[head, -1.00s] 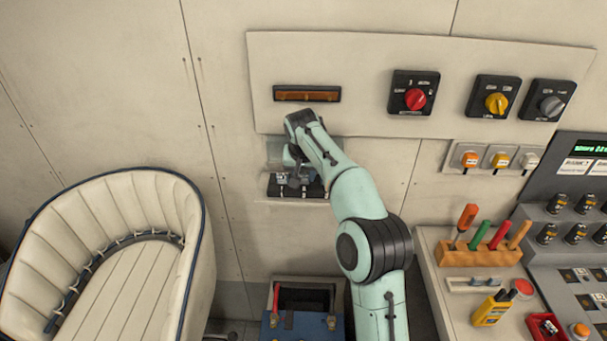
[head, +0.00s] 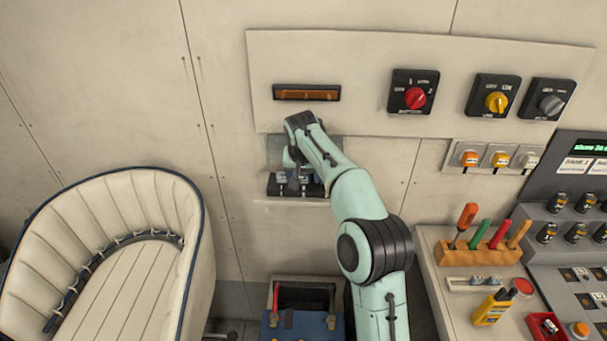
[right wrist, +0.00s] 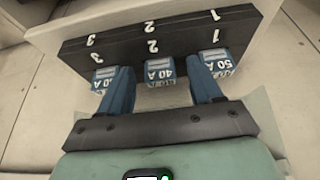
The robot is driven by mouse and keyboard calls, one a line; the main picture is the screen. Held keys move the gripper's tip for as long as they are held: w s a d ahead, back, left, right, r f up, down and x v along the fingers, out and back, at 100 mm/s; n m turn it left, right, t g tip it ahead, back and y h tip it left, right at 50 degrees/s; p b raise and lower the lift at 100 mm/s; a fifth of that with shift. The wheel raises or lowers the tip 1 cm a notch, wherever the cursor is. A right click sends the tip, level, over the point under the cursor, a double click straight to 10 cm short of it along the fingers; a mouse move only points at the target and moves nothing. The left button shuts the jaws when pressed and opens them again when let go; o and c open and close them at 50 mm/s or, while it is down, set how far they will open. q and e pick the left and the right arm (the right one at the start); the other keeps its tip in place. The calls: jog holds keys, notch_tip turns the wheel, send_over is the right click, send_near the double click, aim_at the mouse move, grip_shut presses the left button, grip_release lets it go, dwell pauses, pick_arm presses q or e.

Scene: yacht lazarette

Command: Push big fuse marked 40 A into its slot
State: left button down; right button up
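The black fuse holder (head: 285,190) is on the wall below the panel. In the right wrist view the holder (right wrist: 125,45) has positions marked 1, 2 and 3. The big fuse marked 40 A (right wrist: 159,72) sits at position 2, in the middle. My right gripper (right wrist: 162,80) is open, one blue finger on each side of the 40 A fuse, with gaps to it. In the head view my right gripper (head: 294,168) is just in front of the holder and hides part of it. My left gripper is not in view.
A fuse marked 50 A (right wrist: 215,62) stands at position 1, close to one finger. Another fuse (right wrist: 106,78) is at position 3, close to the other finger. A toolbox (head: 345,310) stands below, a padded seat (head: 130,220) is at left, and a console (head: 480,300) is at right.

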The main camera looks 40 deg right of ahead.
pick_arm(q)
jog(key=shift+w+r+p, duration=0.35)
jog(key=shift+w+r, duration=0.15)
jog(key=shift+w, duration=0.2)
pick_arm(e)
jog(key=v, duration=1.3)
jog(key=shift+r, duration=0.25)
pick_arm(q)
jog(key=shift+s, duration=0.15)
pick_arm(e)
jog(key=shift+f, duration=0.1)
